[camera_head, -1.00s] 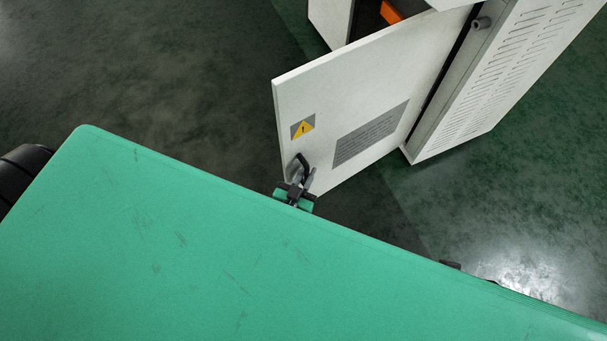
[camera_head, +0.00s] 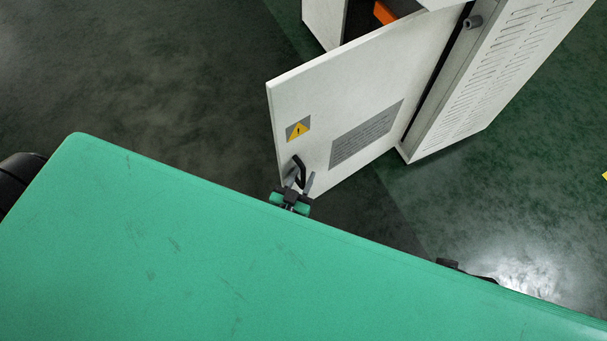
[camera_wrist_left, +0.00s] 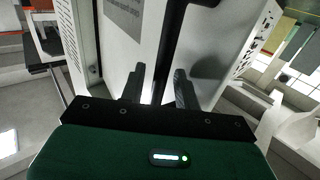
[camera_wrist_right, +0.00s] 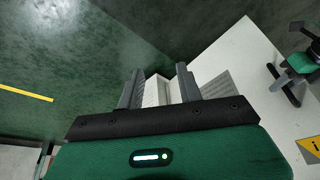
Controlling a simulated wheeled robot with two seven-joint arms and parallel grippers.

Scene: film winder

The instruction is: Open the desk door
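The desk door (camera_head: 375,75) is a white panel with a yellow warning label and a grey text plate. It stands ajar, swung out from the white cabinet (camera_head: 432,135). Its black handle (camera_head: 299,168) is near the free edge and also shows in the left wrist view (camera_wrist_left: 172,35). My left gripper (camera_head: 300,180) is at the handle, its fingers apart on either side of it; in the left wrist view (camera_wrist_left: 158,85) a gap shows between them. My right gripper (camera_wrist_right: 158,88) is open and empty, with the door's face to its right; it is mostly hidden in the head view.
The cabinet's vented side (camera_head: 525,60) stands at the upper right. An orange part (camera_head: 385,13) shows inside its opening. The dark green floor is clear left of the door and right of the cabinet. A yellow floor line (camera_wrist_right: 25,93) shows in the right wrist view.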

